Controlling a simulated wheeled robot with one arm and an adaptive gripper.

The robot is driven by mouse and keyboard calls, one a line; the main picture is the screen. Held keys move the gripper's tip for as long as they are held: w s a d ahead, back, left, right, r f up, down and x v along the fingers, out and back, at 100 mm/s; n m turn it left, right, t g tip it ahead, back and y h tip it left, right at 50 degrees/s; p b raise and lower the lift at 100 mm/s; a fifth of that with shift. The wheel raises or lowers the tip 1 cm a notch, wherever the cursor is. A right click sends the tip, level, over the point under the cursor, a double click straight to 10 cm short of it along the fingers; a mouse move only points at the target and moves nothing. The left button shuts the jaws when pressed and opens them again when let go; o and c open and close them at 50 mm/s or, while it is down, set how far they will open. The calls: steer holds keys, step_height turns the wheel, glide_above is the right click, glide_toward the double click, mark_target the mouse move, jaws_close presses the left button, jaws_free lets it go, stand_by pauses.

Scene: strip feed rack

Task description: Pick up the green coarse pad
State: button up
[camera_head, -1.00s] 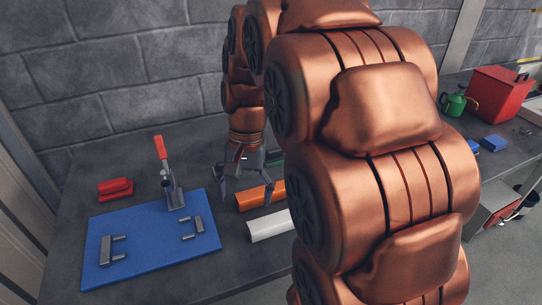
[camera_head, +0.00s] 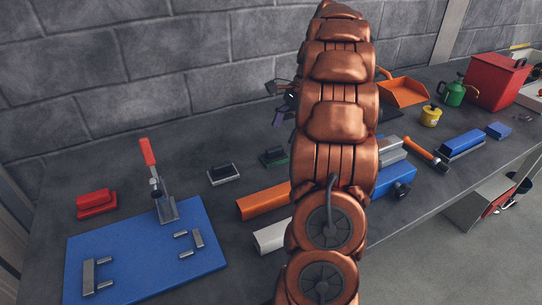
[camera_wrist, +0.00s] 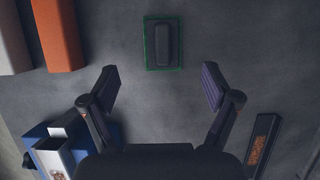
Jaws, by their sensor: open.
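The green coarse pad (camera_head: 273,156) is a dark block with a green base, lying on the grey bench behind the orange bar, just left of my arm. In the wrist view the pad (camera_wrist: 163,43) lies flat at the top centre, its green rim around a dark grip. My gripper (camera_wrist: 160,88) is open and empty, its two fingers spread wide below the pad in that picture, apart from it. In the head view my gripper (camera_head: 283,100) shows only partly, above the bench beside my arm, which hides the rest.
An orange bar (camera_head: 262,201) and a white bar (camera_head: 271,237) lie in front of the pad. A grey-rimmed pad (camera_head: 223,174) lies to its left. A blue plate (camera_head: 120,250) with a red-handled clamp (camera_head: 149,158) is farther left. Blue and white items (camera_wrist: 52,140) and a dark labelled bar (camera_wrist: 262,140) flank my gripper.

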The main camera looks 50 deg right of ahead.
mark_target(276, 148)
steer(key=shift+x, duration=1.05)
steer(key=shift+w+p+x, duration=0.2)
steer(key=shift+p+x, duration=0.2)
steer(key=shift+x, duration=2.3)
steer(key=c, duration=1.2)
steer(key=shift+c, duration=0.2)
step_height(276, 148, up, 10)
steer(key=shift+r+b, duration=0.1)
steer(key=shift+b, duration=0.2)
steer(key=o, duration=0.6)
steer(key=c, duration=0.5)
steer(key=shift+o, duration=0.2)
steer(key=shift+s, duration=0.1)
